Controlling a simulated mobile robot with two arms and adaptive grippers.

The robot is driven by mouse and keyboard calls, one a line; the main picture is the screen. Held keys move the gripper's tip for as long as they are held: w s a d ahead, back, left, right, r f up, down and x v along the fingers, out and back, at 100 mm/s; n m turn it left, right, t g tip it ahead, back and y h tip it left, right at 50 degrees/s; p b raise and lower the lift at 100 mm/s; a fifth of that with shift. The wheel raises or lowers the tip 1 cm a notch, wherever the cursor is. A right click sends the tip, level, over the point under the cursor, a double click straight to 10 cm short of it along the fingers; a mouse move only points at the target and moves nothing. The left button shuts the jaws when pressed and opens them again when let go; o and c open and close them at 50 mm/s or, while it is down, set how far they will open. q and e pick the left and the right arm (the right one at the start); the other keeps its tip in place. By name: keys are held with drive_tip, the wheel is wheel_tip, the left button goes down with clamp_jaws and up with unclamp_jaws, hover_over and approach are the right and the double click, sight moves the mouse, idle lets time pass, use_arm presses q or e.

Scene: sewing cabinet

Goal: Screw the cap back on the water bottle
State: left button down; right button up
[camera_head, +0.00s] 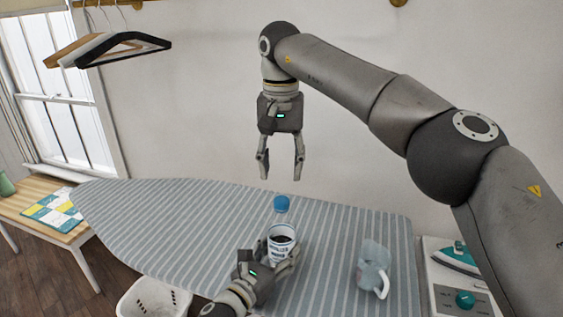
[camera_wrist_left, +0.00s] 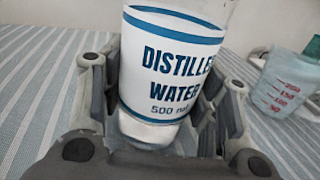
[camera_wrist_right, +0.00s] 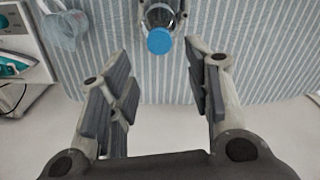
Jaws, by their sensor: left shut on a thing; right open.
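A clear water bottle (camera_head: 281,250) with a white "distilled water" label stands on the striped ironing board. Its label fills the left wrist view (camera_wrist_left: 170,65). A blue cap (camera_head: 281,203) shows at its top; I cannot tell whether it is threaded on. The cap also shows in the right wrist view (camera_wrist_right: 160,41). My left gripper (camera_head: 275,258) is shut around the lower body of the bottle. My right gripper (camera_head: 280,172) is open and empty, pointing down, above and behind the cap and apart from it.
A clear measuring jug (camera_head: 372,265) stands right of the bottle on the ironing board (camera_head: 180,215). A teal iron (camera_head: 455,258) sits farther right. A white basket (camera_head: 150,300) is below at left. The board's left side is clear. The wall is close behind.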

sight(282, 200)
drive_tip(key=shift+n, duration=0.9)
drive_tip(key=shift+f, duration=3.95)
